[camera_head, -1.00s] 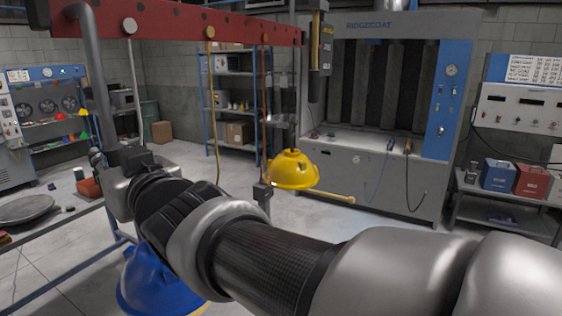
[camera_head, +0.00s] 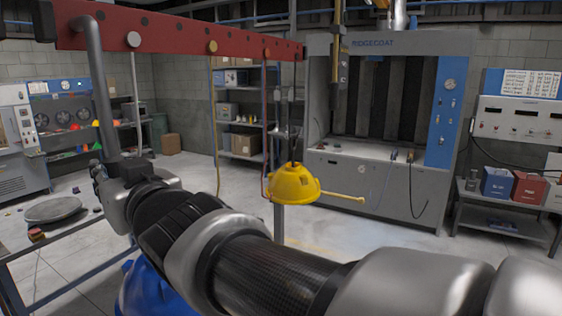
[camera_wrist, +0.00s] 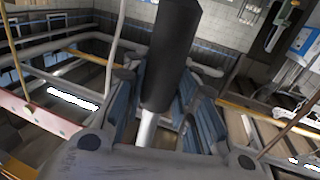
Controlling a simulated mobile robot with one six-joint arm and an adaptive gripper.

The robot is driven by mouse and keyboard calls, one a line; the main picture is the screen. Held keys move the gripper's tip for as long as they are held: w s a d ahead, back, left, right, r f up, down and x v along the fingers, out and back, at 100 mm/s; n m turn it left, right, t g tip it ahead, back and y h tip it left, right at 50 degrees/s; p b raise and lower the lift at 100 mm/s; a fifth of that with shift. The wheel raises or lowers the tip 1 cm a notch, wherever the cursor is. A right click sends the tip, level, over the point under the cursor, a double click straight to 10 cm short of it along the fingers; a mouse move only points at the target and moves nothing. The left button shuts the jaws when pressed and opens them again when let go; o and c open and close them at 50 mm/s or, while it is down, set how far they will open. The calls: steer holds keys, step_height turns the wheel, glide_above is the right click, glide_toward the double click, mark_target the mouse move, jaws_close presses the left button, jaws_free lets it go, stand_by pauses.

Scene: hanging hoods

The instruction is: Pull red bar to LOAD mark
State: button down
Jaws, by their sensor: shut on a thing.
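The red bar (camera_head: 180,36) runs across the upper left of the head view, with round knobs along it. A grey bent handle (camera_head: 104,110) drops from its left end to my gripper. In the wrist view my gripper (camera_wrist: 165,115) is shut around an upright rod with a dark sleeve, between blue-padded fingers. The bar shows pale red at the left of the wrist view (camera_wrist: 40,118). A yellow hood (camera_head: 293,184) hangs from a line below the bar's right end. A blue hood (camera_head: 150,290) is partly hidden behind my arm. I cannot make out a LOAD mark.
A grey spray booth (camera_head: 385,190) stands at the back right, with a control panel (camera_head: 520,115) beside it. Shelves (camera_head: 240,110) stand behind the hanging lines. A bench with a dark round plate (camera_head: 53,210) is at the left. Open floor lies between the hoods and booth.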

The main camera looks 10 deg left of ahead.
steer(key=c, duration=1.3)
jaws_free()
steer(key=shift+v, duration=6)
steer(key=shift+w, duration=0.1)
